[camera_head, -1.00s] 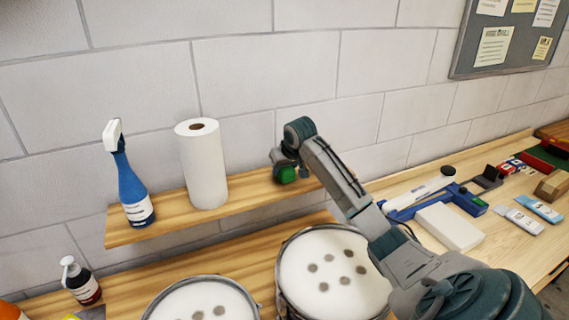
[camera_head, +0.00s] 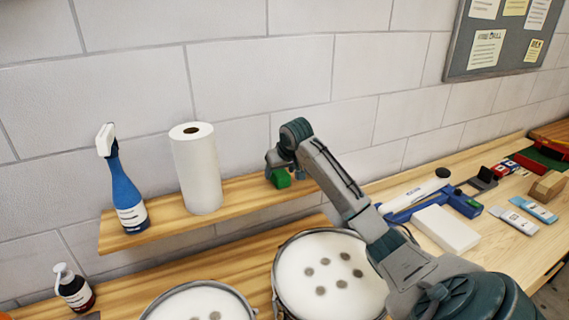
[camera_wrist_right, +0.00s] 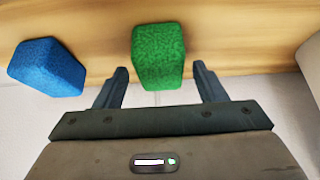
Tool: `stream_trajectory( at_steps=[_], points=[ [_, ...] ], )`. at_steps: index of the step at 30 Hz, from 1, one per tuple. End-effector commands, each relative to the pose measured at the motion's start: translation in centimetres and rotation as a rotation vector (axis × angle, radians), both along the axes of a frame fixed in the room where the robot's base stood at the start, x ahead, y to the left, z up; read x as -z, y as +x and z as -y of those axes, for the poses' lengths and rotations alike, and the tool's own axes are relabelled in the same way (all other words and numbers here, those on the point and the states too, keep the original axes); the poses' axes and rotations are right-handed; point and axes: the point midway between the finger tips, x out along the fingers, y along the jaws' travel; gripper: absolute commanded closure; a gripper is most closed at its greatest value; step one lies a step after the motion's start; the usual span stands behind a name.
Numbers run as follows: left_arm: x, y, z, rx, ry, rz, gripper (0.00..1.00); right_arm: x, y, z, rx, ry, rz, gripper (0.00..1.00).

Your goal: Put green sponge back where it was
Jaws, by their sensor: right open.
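The green sponge (camera_head: 281,178) sits on the wooden wall shelf (camera_head: 245,193), to the right of the paper towel roll. In the right wrist view the green sponge (camera_wrist_right: 158,57) stands between the two spread fingers, with a gap on each side. My right gripper (camera_head: 284,172) is open at the sponge and does not grip it; it also shows in the right wrist view (camera_wrist_right: 160,80). A blue sponge (camera_wrist_right: 46,68) is beside the green one in the wrist view; my right arm hides it in the head view. My left gripper is out of view.
The paper towel roll (camera_head: 197,168) and a blue spray bottle (camera_head: 125,188) stand on the shelf to the left. A white block (camera_head: 446,229) and tools lie on the bench to the right. A pump bottle (camera_head: 73,288) is at lower left.

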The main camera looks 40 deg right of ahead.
Motion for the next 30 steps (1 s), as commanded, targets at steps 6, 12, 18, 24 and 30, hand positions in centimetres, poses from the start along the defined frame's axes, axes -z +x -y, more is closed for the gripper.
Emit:
stream_trajectory(
  at_steps=[6,12,18,24,30],
  points=[
    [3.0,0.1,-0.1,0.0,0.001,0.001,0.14,-3.6,-2.2,-0.7,0.0,-0.004,0.007,0.35],
    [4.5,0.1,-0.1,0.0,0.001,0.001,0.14,-7.0,-4.1,-1.3,0.0,-0.003,0.004,0.35],
    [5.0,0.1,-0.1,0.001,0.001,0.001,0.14,-8.9,-5.0,-1.6,0.0,0.0,0.001,0.35],
    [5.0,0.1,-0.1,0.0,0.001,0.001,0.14,-9.2,-5.2,-1.7,0.0,0.0,0.0,0.35],
    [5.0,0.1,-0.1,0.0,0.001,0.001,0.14,-9.2,-5.2,-1.7,0.0,0.0,0.0,0.35]
  ],
)
